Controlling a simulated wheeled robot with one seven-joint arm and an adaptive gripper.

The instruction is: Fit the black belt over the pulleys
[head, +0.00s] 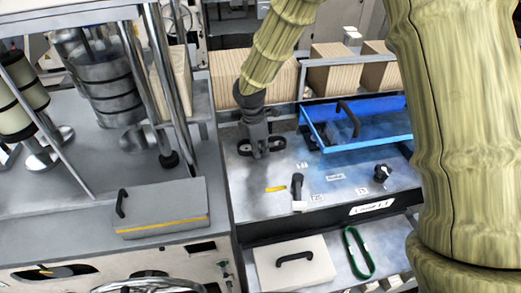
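My gripper (262,150) points down over the left part of the grey panel (247,205), with its fingertips at or close above the surface. Dark rounded shapes (244,148) show on both sides of the fingertips. They look like the pulleys or the ends of the black belt, but I cannot tell which. The gripper hides the middle between them. The fingertips are too small to tell whether they are open or shut, or hold anything. A green belt (347,246) lies as a long loop on the lower shelf at the front.
A blue tray (375,143) with a black arched piece (349,118) is right of my gripper. A black lever (297,186) and a knob (381,172) stand up from the panel. Wooden blocks (335,73) line the back. A grey handled box (165,205) is at left.

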